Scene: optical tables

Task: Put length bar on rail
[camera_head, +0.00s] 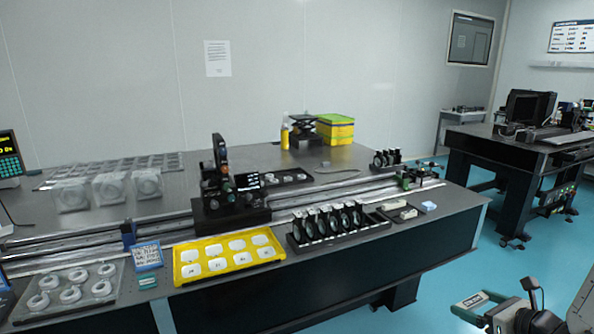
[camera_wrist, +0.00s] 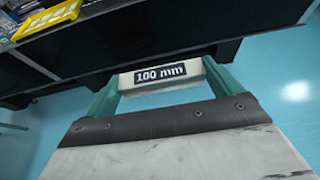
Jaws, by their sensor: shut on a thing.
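The length bar (camera_wrist: 195,67), a pale block labelled "100 mm", is held between the green fingers of my gripper (camera_wrist: 160,82) in the wrist view. In the head view my gripper (camera_head: 470,301) is at the lower right, over the blue floor, in front of and apart from the table. The long metal rail (camera_head: 310,197) runs along the optical table, left to right, behind the front trays. A black instrument (camera_head: 232,190) stands at the rail's middle and hides part of it.
A yellow tray with white pieces (camera_head: 228,257), a rack of black-framed optics (camera_head: 335,225) and a small tray with pale blocks (camera_head: 403,211) line the table's front edge. A green-and-black mount (camera_head: 412,178) stands near the rail's right end. A second table (camera_head: 525,150) is at right.

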